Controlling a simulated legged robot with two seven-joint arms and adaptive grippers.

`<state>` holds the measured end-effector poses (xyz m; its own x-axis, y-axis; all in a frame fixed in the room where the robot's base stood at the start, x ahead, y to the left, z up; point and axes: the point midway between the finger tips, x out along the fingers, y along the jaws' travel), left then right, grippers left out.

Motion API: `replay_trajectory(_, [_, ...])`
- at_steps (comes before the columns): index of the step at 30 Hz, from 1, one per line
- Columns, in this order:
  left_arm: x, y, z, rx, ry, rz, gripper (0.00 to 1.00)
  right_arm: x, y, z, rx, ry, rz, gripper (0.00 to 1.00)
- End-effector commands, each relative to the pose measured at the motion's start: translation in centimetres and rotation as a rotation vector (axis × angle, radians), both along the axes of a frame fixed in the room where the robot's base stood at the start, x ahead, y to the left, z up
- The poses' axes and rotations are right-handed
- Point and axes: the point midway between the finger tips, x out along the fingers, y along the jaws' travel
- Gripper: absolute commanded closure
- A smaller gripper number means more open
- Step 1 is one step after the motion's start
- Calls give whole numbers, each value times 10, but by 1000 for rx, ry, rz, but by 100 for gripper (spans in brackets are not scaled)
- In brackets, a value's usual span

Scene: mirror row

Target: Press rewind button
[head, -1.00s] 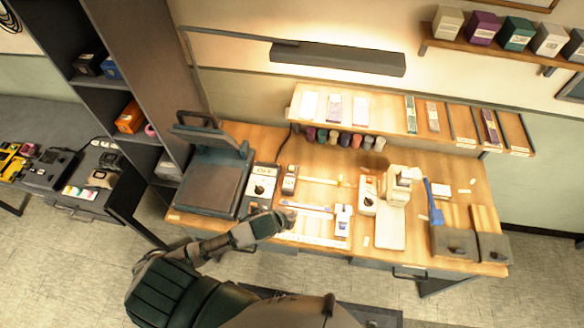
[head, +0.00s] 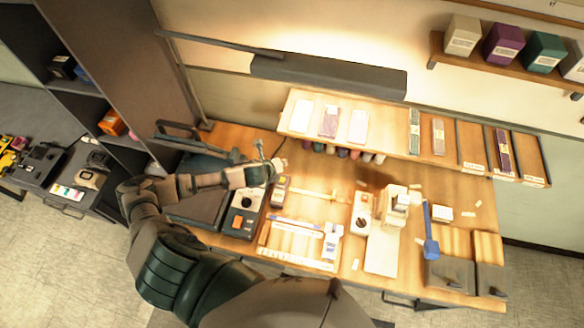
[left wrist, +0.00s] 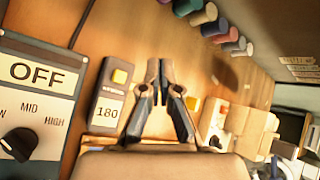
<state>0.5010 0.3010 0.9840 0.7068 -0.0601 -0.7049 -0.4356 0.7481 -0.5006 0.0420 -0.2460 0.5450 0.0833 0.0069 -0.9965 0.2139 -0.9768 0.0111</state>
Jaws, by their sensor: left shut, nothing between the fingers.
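A small grey timer box (left wrist: 107,108) with a "180" readout and a yellow button (left wrist: 121,76) is left of my fingers in the left wrist view. The label under the button is too blurred to read surely. In the head view the timer box (head: 280,190) sits on the desk just right of a dial box. My left gripper (left wrist: 160,66) is shut and empty, its tips right of the button and apart from it in the picture. In the head view my left gripper (head: 272,164) is over the desk, beyond the timer box. My right gripper is not in view.
A dial box (left wrist: 32,95) reading "OFF" stands left of the timer. Several coloured spools (left wrist: 209,18) hang under the shelf (head: 383,128) behind. A white enlarger-like device (head: 393,212) and a blue tool (head: 430,232) are to the right. A lamp bar (head: 330,74) hangs above.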

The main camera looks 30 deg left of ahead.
Motion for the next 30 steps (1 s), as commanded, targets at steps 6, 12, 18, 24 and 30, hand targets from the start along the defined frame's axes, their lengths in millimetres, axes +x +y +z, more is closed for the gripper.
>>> replay_trajectory(6, [-3,3,0,1,0,-1,100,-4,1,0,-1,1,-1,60])
replay_trajectory(12, [1,2,-2,0,3,0,100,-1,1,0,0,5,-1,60])
replay_trajectory(18, [1,0,-11,1,4,1,100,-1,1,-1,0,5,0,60])
replay_trajectory(24, [0,-1,-34,3,2,0,100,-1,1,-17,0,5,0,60])
replay_trajectory(30, [0,2,-62,1,3,1,100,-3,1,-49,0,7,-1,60])
